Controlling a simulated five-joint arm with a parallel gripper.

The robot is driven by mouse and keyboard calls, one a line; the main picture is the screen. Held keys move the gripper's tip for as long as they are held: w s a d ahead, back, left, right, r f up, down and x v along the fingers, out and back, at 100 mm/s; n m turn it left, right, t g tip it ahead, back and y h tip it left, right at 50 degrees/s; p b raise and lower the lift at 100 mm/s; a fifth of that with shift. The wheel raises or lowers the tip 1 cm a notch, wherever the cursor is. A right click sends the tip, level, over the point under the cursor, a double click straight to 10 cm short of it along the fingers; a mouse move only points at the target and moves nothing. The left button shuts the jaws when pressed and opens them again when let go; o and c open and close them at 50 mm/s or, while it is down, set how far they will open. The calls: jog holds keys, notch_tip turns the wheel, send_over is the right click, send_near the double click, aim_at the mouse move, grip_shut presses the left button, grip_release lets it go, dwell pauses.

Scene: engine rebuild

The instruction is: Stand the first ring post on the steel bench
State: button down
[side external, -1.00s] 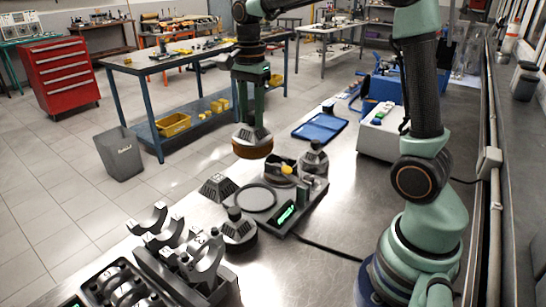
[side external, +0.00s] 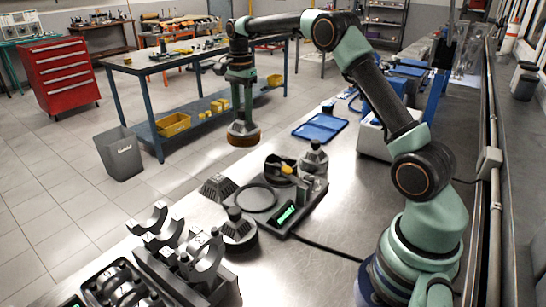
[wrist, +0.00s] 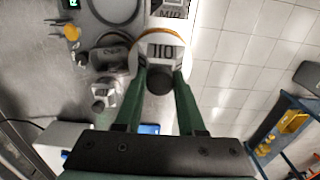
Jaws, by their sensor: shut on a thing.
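My gripper (side external: 241,112) is shut on the knob of a ring post (side external: 243,135), a dark tapered piece with a brown round rim at its base. It hangs upright in the air. In the wrist view the fingers (wrist: 160,92) close around the dark knob, and the post's pale face (wrist: 160,50) shows a label that reads like "110". The steel bench (side external: 350,205) is the shiny surface below and to the right; the post is clear of it. Two more knobbed posts stand on the bench side, one behind the fixture (side external: 314,158) and one in front (side external: 238,229).
A dark fixture (side external: 290,222) with a round plate, a cup, a yellow-handled tool and a green display sits on the bench. A tapered dark block (side external: 218,187) stands by its left side. Crescent pieces in a rack (side external: 180,275) fill the near left. A blue tray (side external: 320,127) lies farther back.

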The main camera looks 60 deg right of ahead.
jog(key=d+f, duration=0.1)
jog(key=w+d+f, duration=0.1)
jog(key=d+f, duration=0.1)
jog(key=f, duration=0.1)
jog(key=shift+w+f, duration=0.1)
jog(key=shift+w, duration=0.3)
notch_tip(320, 180, down, 8)
jog(key=shift+f, duration=0.1)
jog(key=c, duration=0.5)
grip_release()
jog(key=shift+f, duration=0.1)
